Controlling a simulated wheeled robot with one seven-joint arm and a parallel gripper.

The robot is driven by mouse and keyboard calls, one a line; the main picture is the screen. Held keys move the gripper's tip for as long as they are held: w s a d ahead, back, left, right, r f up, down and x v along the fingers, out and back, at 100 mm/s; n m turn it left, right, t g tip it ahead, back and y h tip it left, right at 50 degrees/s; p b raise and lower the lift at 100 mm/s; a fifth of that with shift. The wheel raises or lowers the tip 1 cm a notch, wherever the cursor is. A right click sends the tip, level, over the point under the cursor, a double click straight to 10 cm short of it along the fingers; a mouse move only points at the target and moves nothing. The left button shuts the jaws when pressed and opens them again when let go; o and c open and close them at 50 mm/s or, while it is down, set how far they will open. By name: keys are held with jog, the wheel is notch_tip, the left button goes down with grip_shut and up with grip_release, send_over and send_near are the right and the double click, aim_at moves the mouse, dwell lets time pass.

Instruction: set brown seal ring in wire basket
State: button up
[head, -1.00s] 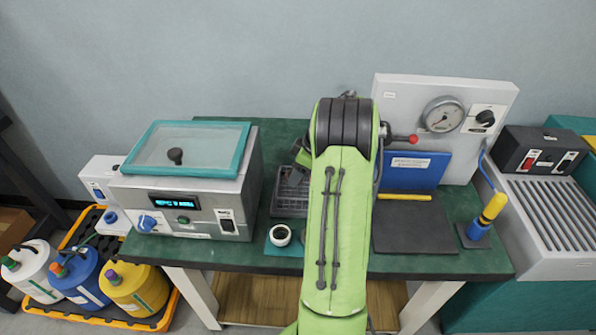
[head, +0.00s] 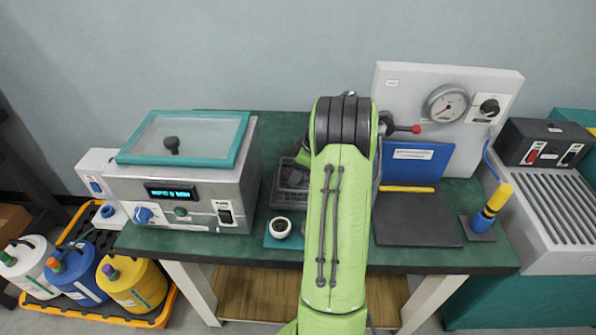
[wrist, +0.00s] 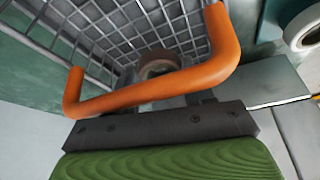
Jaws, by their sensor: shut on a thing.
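The wire basket (wrist: 107,28) fills the upper part of the wrist view, with grey mesh walls and a thick orange handle (wrist: 150,88). A brown seal ring (wrist: 158,62) shows inside the mesh, beyond the handle and in line with my gripper. My gripper is shut on the ring; the handle crosses in front of my fingers and hides most of them. In the head view my green arm hides the gripper and ring, and part of the basket (head: 290,188) shows as a dark mesh box left of the arm.
A white roll (head: 279,228) on a teal mat stands near the table's front edge; it also shows in the wrist view (wrist: 304,28). A grey lidded machine (head: 183,180) stands left. A gauge panel (head: 415,105), blue block (head: 414,165) and black mat (head: 415,222) are right.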

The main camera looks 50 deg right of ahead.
jog(key=shift+f, duration=0.2)
jog(key=o, duration=1.1)
jog(key=shift+o, duration=0.2)
notch_tip(320, 180, up, 10)
jog(key=p, duration=0.8)
